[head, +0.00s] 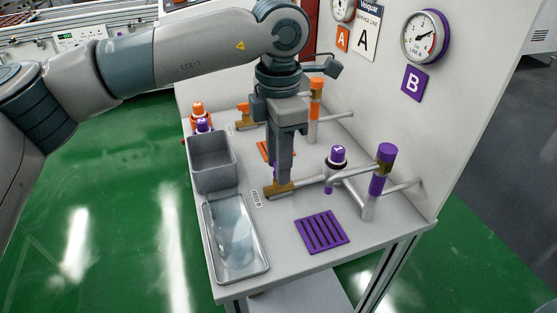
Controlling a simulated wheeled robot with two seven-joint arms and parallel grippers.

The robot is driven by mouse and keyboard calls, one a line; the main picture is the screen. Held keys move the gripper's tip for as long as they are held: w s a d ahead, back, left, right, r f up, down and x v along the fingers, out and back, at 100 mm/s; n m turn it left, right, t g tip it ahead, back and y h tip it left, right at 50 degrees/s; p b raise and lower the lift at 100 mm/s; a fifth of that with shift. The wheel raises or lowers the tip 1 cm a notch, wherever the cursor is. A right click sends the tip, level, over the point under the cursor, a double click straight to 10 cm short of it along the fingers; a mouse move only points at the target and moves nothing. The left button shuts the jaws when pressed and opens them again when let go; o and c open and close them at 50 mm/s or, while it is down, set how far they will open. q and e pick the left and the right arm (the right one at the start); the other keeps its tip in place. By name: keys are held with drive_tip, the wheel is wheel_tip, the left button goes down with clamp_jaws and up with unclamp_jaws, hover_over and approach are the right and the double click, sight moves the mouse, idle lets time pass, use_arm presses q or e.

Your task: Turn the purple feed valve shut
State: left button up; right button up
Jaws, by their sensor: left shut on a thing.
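The purple feed valve sits on line B at the middle of the table. Its brass body (279,190) shows at the end of a silver pipe, beside a small feed label (256,198). My left gripper (280,172) points straight down over this valve and is shut on its handle. The fingers hide most of the handle; only a little purple shows between them, so its angle cannot be told. My right gripper is not in view.
A purple-capped item marked 1 (337,156) and a purple-banded post (382,168) stand close on the right. A purple grate (322,232) lies in front. A grey bin (211,165) and metal tray (207,240) are left. Gauge B (424,38) hangs on the panel.

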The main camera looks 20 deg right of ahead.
use_arm(q)
drive_tip(key=o, duration=1)
drive_tip(key=shift+o, duration=0.2)
wheel_tip(320, 180, up, 18)
drive_tip(key=p, duration=0.1)
drive_tip(key=shift+f, duration=0.25)
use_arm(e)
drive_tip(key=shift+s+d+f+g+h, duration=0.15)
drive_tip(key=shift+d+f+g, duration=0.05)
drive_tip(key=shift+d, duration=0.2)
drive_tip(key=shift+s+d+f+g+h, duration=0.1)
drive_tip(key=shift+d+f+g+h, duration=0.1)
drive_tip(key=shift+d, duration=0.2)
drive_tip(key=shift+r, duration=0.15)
